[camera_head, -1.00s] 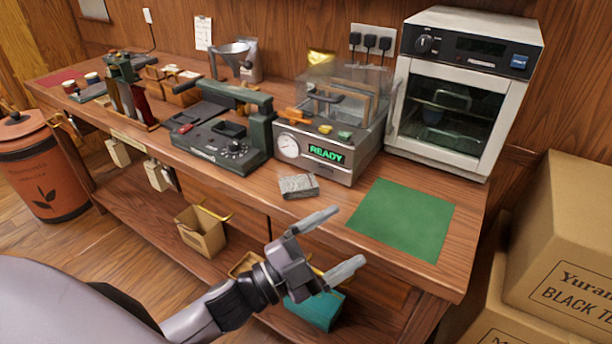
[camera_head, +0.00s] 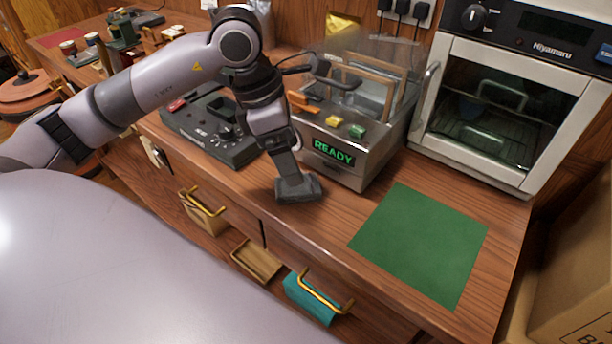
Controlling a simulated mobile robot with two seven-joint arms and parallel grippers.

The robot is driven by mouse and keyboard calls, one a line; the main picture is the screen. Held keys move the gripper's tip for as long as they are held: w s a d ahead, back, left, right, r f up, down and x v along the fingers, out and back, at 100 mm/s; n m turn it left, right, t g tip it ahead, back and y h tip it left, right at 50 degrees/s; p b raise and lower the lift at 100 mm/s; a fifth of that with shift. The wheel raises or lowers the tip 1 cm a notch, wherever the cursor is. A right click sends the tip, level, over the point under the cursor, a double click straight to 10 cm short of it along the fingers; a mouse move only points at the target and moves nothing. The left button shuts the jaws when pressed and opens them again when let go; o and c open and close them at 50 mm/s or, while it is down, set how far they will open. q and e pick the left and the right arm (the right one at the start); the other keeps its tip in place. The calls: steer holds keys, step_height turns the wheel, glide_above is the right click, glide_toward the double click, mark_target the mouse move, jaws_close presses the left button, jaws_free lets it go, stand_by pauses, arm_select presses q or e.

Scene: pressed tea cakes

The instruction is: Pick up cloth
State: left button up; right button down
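My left gripper (camera_head: 299,188) points down at the worktop (camera_head: 340,214), just in front of the steel machine with the READY display (camera_head: 334,152). The grey folded cloth does not show now; the gripper covers the place where it lay. The back of the gripper faces the camera, so I cannot tell whether its fingers are apart, closed, or around the cloth. My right gripper is not in view.
A green mat (camera_head: 420,240) lies bare at the right of the worktop. A white oven (camera_head: 515,100) stands behind it. A dark scale-like device (camera_head: 215,125) is left of the gripper. Drawers with brass handles (camera_head: 325,292) are below the front edge.

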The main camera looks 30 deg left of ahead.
arm_select(q)
steer(key=shift+w+a+y, duration=0.2)
steer(key=shift+a+y, duration=0.1)
steer(key=shift+a, duration=0.1)
steer(key=shift+f, duration=0.4)
steer(key=x, duration=0.4)
steer(key=p+x, duration=0.1)
steer(key=x, duration=0.1)
steer(key=shift+s+d, duration=0.3)
steer(key=shift+d, duration=0.05)
steer(key=c, duration=1.2)
steer(key=shift+r, duration=0.1)
step_height(320, 180, up, 20)
